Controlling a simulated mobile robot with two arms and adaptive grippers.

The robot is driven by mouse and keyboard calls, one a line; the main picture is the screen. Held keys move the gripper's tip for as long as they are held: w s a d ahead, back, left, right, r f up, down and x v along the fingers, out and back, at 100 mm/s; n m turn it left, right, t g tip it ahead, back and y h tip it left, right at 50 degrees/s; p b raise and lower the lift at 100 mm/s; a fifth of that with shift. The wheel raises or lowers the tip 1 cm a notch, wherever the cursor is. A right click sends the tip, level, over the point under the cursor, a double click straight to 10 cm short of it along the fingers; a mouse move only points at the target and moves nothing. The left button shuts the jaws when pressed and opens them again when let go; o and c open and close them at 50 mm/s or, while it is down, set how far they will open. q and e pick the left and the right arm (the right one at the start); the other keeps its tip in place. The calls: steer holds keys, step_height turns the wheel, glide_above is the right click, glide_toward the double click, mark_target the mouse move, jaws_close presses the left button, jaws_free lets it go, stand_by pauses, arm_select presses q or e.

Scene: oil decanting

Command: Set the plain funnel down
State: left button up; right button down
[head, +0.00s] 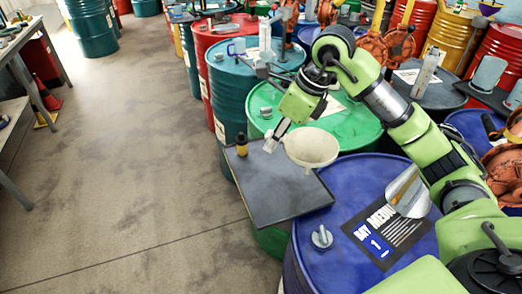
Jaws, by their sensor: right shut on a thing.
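The plain cream funnel (313,147) is held by its left rim, wide mouth up and spout down. My right gripper (276,137) is shut on that rim, with the arm reaching in from the right. The funnel hangs near the back right edge of a dark grey flat board or tray (268,192). I cannot tell whether its spout tip touches anything. My left gripper is not in view.
A small dark bottle with a yellow base (242,148) stands at the board's back left. A blue drum (340,190) with a printed label and a grey cap (321,237) is in front. A green drum (345,118) stands behind. The board's middle is clear.

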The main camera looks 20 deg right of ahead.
steer(key=w+f+p, duration=0.1)
steer(key=w+f, duration=0.1)
steer(key=f, duration=0.1)
steer(key=w+a+f+p, duration=0.1)
steer(key=w+f, duration=0.1)
steer(key=f, duration=0.1)
steer(key=w+f+p, duration=0.1)
steer(key=f, duration=0.2)
steer(key=shift+w+a, duration=0.3)
steer(key=shift+w, duration=0.1)
steer(key=shift+f, duration=0.2)
steer(key=shift+f, duration=0.1)
steer(key=c, duration=2.2)
jaws_free()
steer(key=shift+f, duration=0.1)
steer(key=shift+c, duration=0.2)
steer(key=o, duration=0.4)
